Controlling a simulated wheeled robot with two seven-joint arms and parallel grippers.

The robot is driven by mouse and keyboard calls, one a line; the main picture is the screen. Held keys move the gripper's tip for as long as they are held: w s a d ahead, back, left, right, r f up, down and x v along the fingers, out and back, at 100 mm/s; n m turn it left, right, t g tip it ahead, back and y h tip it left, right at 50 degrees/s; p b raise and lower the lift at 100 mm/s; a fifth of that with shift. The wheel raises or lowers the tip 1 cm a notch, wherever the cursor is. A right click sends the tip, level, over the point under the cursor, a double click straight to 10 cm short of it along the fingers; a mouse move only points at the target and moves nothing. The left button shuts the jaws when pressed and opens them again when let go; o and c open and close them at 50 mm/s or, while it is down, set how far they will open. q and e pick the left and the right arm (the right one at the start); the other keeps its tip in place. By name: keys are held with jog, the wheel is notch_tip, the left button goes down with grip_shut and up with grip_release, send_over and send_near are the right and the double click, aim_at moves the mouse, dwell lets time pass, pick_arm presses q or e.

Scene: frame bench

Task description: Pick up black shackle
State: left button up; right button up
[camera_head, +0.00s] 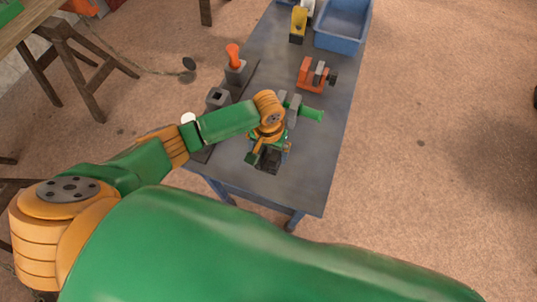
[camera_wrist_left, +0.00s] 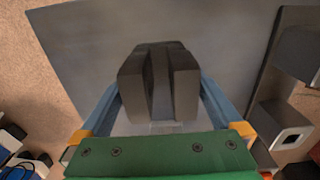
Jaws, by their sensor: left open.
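The black shackle (camera_wrist_left: 158,82) is a dark, blocky piece with a groove down its middle, standing on the grey bench top in the left wrist view. In the head view a dark piece (camera_head: 267,165) shows partly below my left gripper (camera_head: 270,152), near the bench's front end. In the left wrist view the left gripper (camera_wrist_left: 160,100) is open, with one blue finger on each side of the shackle. I cannot tell whether the fingers touch it. My right gripper is not in view.
On the bench (camera_head: 315,165), a green piece (camera_head: 312,113) lies just behind the gripper. An orange-and-grey vise-like object (camera_head: 316,75), a blue bin (camera_head: 342,28) and a yellow-black item (camera_head: 298,22) stand farther back. Holder blocks (camera_head: 217,97) line the left edge. The front right is clear.

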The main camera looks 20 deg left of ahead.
pick_arm(q)
jog(key=shift+w+f, duration=0.15)
jog(key=shift+f, duration=0.65)
jog(key=shift+s+r, duration=0.15)
jog(key=shift+s, duration=0.1)
jog(key=shift+c, duration=0.6)
jog(key=c, duration=0.4)
jog(key=shift+w, duration=0.1)
grip_shut()
